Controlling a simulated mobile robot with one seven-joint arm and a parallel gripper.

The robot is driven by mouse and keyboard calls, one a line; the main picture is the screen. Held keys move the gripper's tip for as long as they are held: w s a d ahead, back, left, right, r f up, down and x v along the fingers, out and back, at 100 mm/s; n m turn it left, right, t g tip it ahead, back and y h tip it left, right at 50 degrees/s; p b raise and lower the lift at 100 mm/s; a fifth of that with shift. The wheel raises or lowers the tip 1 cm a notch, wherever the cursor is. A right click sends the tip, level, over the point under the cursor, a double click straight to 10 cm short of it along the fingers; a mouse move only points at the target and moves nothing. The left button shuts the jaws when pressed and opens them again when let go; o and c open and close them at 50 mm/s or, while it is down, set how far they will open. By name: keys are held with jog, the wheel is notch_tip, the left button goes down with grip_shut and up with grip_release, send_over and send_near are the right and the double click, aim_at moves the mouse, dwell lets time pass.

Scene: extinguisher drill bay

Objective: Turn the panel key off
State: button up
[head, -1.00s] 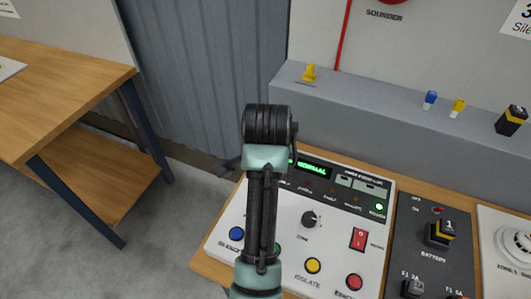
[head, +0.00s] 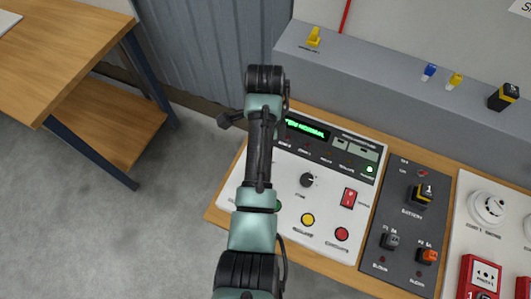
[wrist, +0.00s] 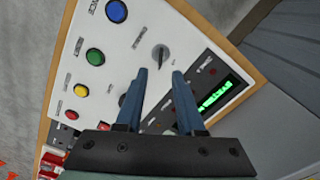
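The panel key (wrist: 161,56) is a small grey handle on a round mount on the white panel. In the wrist view it lies just beyond my fingertips, about level with the gap between them. My gripper (wrist: 160,76) has two blue fingers standing apart, with nothing seen between them. I cannot tell how far the tips are from the key. In the head view my arm hides the key and the gripper. The white control panel (head: 272,195) carries a lit green display (head: 307,128).
Close by are a black knob (head: 307,180), a red switch (head: 349,198) and blue (wrist: 116,11), green (wrist: 95,56), yellow (wrist: 81,90) and red (wrist: 71,115) buttons. A dark battery panel (head: 400,215) stands right. A grey ledge (head: 390,75) runs behind.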

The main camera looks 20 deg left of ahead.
notch_tip(320, 180, down, 6)
jog(key=shift+f, duration=0.1)
dwell(0.4)
grip_shut()
